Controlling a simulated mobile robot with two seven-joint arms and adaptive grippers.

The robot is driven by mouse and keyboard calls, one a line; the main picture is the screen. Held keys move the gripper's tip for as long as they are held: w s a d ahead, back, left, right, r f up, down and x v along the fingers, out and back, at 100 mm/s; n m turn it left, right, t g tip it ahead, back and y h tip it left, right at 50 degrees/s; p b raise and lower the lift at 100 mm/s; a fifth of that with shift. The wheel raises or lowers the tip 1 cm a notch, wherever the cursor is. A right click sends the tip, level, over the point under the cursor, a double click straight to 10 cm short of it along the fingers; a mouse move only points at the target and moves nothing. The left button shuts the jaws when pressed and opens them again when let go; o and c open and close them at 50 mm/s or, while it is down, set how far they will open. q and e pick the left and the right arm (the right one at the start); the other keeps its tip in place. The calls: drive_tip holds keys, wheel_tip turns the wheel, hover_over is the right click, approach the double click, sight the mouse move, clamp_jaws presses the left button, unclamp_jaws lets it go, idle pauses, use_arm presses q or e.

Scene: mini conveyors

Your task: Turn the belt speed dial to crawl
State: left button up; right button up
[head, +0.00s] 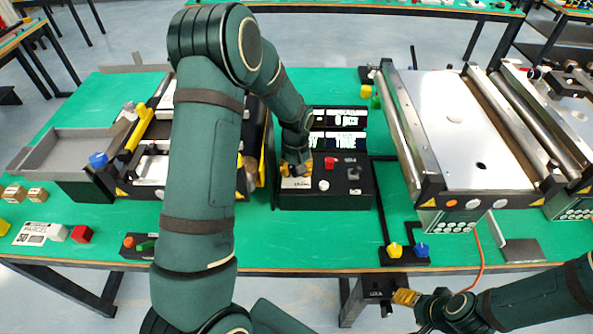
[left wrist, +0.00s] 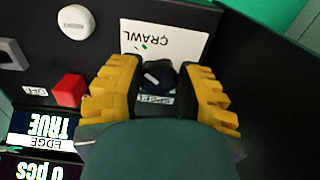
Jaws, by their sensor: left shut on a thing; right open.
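The belt speed dial (left wrist: 160,74) is a small black knob on the black control box (head: 345,201). In the left wrist view my left gripper (left wrist: 160,88) has its yellow fingers on either side of the dial, shut on it. A white card (left wrist: 190,42) reading CRAWL, upside down, lies just beyond the dial. A pale mark shows on the knob; its exact setting is hard to read. In the head view my left gripper (head: 294,168) reaches down to the box's left side, and the dial is hidden there. My right gripper (head: 405,297) is open and empty below the table's front edge.
The box carries a red button (head: 330,162), a white button (head: 324,186) and lit displays (head: 338,118) behind. A conveyor with a white belt (head: 465,125) stands right. Yellow (head: 395,250) and blue (head: 421,250) knobs sit at the front edge. A grey tray (head: 70,150) is at left.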

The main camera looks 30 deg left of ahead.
use_arm(q)
drive_tip(key=shift+s+m, duration=0.1)
drive_tip(key=shift+m, duration=0.7)
drive_tip(key=o, duration=1.2)
wheel_tip(320, 180, up, 12)
drive_tip(key=shift+f, duration=0.1)
